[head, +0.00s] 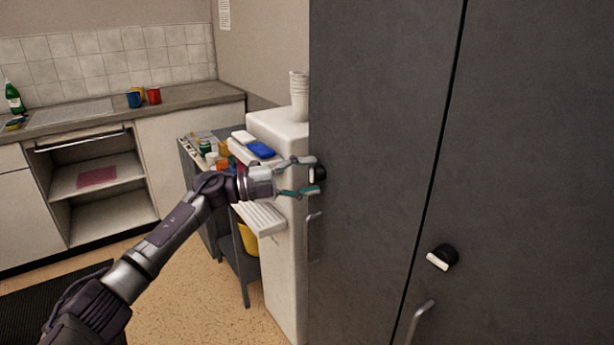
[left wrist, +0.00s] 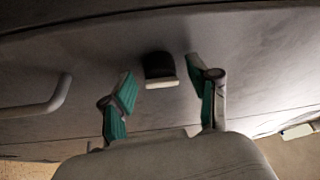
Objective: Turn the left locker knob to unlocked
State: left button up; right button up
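The left locker knob (head: 321,174) is black with a white bar and sits on the dark grey left locker door (head: 375,120). In the head view its white bar looks upright. My left gripper (head: 304,176) is open at the knob, one finger above and one below. In the left wrist view, the knob (left wrist: 159,66) lies between and slightly beyond the spread fingertips of my left gripper (left wrist: 163,84). Gaps show on both sides, so the fingers look apart from it. My right gripper is not in view.
A second knob (head: 442,257) and a handle (head: 420,322) are on the right locker door (head: 530,170). The left door's handle (head: 314,236) is below its knob. A white dispenser (head: 283,250) and a loaded cart (head: 245,262) stand close beside the locker.

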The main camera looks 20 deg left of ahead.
pick_arm(q)
jog(key=shift+a, duration=0.1)
jog(key=v, duration=1.2)
jog(key=shift+f, duration=0.2)
